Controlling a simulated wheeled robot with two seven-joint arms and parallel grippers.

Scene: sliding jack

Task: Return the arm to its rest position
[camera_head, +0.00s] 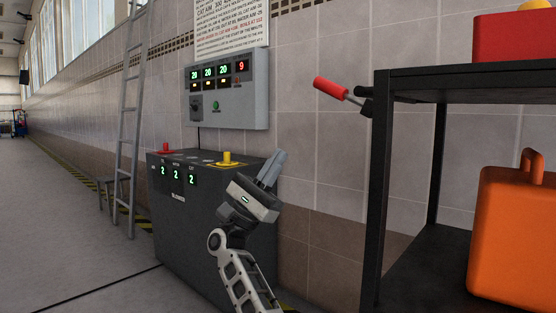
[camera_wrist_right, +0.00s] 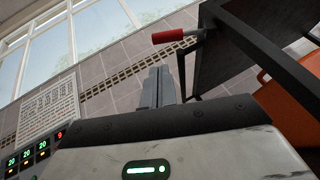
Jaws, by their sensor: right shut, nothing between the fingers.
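My right arm rises from the bottom middle of the head view. Its gripper (camera_head: 271,169) points up and slightly right, in front of the right side of the dark machine box (camera_head: 208,242). The fingers are shut with nothing between them. In the right wrist view the shut fingers (camera_wrist_right: 159,86) point up toward the tiled wall and windows. A lever with a red handle (camera_head: 330,88) sticks out left from the dark shelf frame. The red handle also shows in the right wrist view (camera_wrist_right: 170,36), beyond the fingertips and apart from them. My left gripper is not in view.
The machine box has a yellow knob (camera_head: 228,159), a red knob and green digits. A grey display panel (camera_head: 227,90) hangs above it. The black shelf (camera_head: 422,83) at right holds a red box and an orange canister (camera_head: 508,240).

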